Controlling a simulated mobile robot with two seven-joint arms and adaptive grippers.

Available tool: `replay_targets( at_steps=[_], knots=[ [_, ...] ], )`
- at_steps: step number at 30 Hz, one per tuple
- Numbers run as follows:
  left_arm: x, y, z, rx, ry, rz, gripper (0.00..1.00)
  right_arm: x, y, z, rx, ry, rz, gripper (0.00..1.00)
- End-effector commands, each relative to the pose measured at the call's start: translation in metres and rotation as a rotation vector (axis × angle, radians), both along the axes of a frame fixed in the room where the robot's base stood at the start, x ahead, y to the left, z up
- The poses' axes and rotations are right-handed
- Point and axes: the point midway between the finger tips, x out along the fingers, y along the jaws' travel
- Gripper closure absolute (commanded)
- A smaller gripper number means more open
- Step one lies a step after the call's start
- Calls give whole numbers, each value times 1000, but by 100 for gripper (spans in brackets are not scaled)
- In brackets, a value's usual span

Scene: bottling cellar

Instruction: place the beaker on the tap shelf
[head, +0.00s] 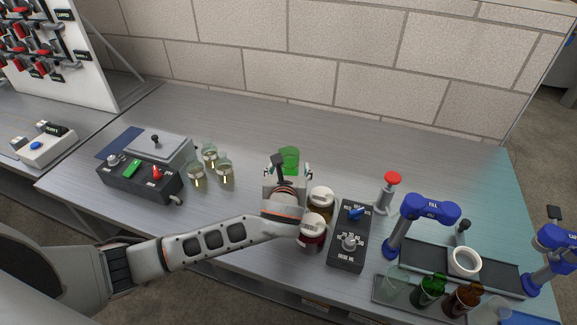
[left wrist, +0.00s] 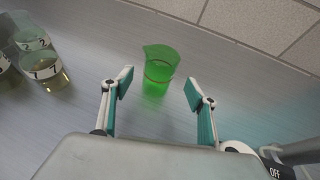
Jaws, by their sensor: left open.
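A green transparent beaker (head: 289,157) stands upright on the metal bench near its middle, and it also shows in the left wrist view (left wrist: 160,68). My left gripper (head: 288,170) is open and empty, just on the near side of the beaker. In the left wrist view its fingertips (left wrist: 159,84) are spread to either side of the beaker's near part, without visible contact. A dark shelf (head: 420,256) sits by the blue taps (head: 428,208) at the right, with a white ring (head: 464,262) on it. My right gripper does not show.
Jars with white lids (head: 312,226) stand close to my left gripper, beside a dark control box (head: 346,250). Glass flasks (head: 224,171) stand left of the beaker. Bottles and glasses (head: 429,291) stand before the shelf.

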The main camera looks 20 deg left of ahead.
Motion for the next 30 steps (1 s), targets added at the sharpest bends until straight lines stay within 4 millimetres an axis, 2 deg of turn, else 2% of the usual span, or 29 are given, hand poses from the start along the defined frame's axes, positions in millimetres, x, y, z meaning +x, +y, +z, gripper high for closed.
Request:
replay_targets(
  at_steps=[12,20,21,24,26,30],
  knots=[
    [47,14,-14,1,-1,1,42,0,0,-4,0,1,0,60],
    [50,14,-15,0,-1,-1,42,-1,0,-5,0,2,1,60],
    [50,14,-15,0,-1,-1,44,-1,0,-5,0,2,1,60],
    [50,14,-15,0,-1,-1,70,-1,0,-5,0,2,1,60],
    [50,14,-15,0,-1,-1,84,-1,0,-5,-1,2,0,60],
    [50,14,-15,0,-1,-1,87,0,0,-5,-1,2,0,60]
  ],
)
